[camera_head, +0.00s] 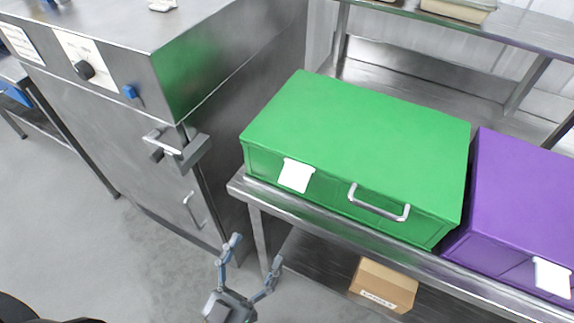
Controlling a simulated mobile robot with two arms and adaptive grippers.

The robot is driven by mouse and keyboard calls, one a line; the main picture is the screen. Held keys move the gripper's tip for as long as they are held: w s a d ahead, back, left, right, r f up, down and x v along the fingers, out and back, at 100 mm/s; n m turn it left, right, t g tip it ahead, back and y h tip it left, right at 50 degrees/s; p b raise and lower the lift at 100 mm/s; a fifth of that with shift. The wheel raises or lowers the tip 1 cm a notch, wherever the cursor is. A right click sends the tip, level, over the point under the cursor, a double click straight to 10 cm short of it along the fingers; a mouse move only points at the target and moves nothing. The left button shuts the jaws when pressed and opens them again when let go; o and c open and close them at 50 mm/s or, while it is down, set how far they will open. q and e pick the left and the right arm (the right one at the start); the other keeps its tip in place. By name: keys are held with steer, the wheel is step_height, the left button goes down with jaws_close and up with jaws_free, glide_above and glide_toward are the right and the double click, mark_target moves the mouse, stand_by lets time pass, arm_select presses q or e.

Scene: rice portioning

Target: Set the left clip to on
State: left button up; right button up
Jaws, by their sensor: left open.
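A green box (370,130) with a metal handle sits on a steel table. On its front, left of the handle, is a white clip-like plate (296,175). A purple box (525,210) stands right of it with a similar white plate (552,278). The white plates may be the clips; I cannot tell whether either is on or off. My left gripper (256,250) is open and empty at the bottom, fingers pointing up the picture, below and left of the green box's plate and apart from it. My right gripper is not in view.
A steel cabinet (110,140) with a latch handle (178,150), a black knob (84,70) and a blue knob (130,91) stands at the left. The table edge (340,228) runs above a lower shelf with a cardboard box (384,285). Grey floor is free at the lower left.

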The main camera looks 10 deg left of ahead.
arm_select(q)
steer(key=p, duration=0.2)
glide_toward(291, 186)
steer(key=w, duration=0.1)
steer(key=p+x, duration=0.2)
steer(key=x, duration=0.4)
steer(key=shift+w+d+r, duration=0.15)
steer(key=shift+w+r, duration=0.1)
steer(key=shift+r, duration=0.1)
steer(key=shift+w+d+r, duration=0.1)
steer(key=shift+w+d, duration=0.05)
steer(key=shift+w, duration=0.2)
steer(key=shift+w+d, duration=0.1)
steer(key=shift+w, duration=0.25)
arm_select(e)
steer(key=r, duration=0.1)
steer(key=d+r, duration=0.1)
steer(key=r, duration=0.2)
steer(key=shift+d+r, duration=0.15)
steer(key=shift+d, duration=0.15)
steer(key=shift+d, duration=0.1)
